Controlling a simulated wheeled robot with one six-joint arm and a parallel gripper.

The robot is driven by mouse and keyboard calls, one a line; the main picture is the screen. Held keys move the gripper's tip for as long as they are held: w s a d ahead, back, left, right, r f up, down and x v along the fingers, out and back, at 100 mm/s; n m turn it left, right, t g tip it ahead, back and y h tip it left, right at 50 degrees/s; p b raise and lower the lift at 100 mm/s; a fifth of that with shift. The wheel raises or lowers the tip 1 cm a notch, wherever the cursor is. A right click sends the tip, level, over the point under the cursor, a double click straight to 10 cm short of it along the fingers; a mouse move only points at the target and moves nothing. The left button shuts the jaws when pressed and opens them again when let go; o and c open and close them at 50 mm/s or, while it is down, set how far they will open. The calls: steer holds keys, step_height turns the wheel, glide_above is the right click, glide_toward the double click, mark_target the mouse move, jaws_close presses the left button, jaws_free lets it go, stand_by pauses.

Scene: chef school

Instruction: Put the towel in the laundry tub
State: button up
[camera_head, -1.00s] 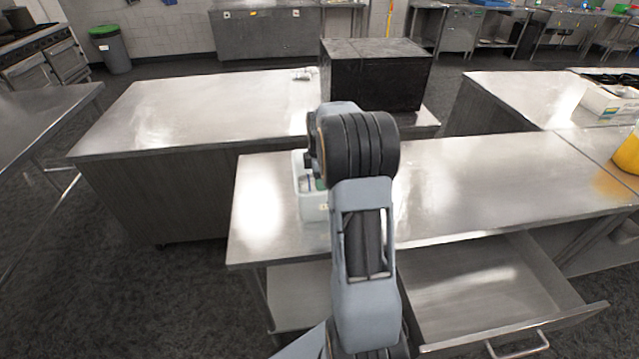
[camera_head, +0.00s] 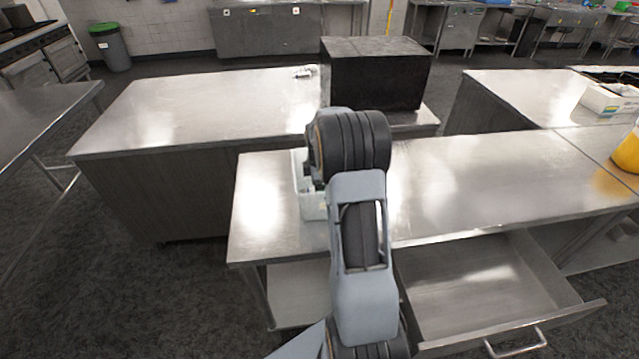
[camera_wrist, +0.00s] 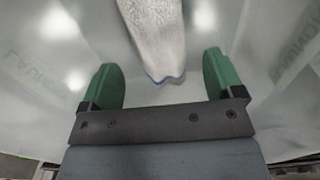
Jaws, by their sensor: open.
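My gripper (camera_wrist: 160,66) is open, with its two green fingers spread apart, and it points into a pale plastic tub. The tub (camera_wrist: 55,90), with faint lettering on its walls, surrounds the fingers in the wrist view. A whitish towel (camera_wrist: 157,35) with a blue edge is ahead of the fingers, its near end between them, with a gap on either side. In the head view the tub (camera_head: 311,207) stands on the metal table, partly hidden behind my arm. The towel and my fingers cannot be made out there.
The metal table (camera_head: 470,190) is clear to the right of the tub, up to a yellow object (camera_head: 627,155). A drawer (camera_head: 480,290) stands open below its front edge. A black box (camera_head: 375,75) sits behind, next to a mostly bare counter (camera_head: 200,110).

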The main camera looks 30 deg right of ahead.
step_height(320, 180, up, 11)
steer(key=b, duration=0.1)
steer(key=s+a+r+m+t, duration=0.1)
steer(key=s+a+r+m, duration=0.2)
steer(key=a, duration=0.3)
steer(key=s+a+r+m+t, duration=0.1)
steer(key=s+a+r+m, duration=0.15)
steer(key=s+a, duration=0.2)
steer(key=s+a+f+m+t, duration=0.2)
steer(key=s+a+f+m, duration=0.1)
steer(key=s+a+m, duration=0.4)
steer(key=s+a, duration=0.3)
steer(key=s, duration=0.2)
steer(key=shift+a, duration=0.15)
steer(key=shift+r, duration=0.1)
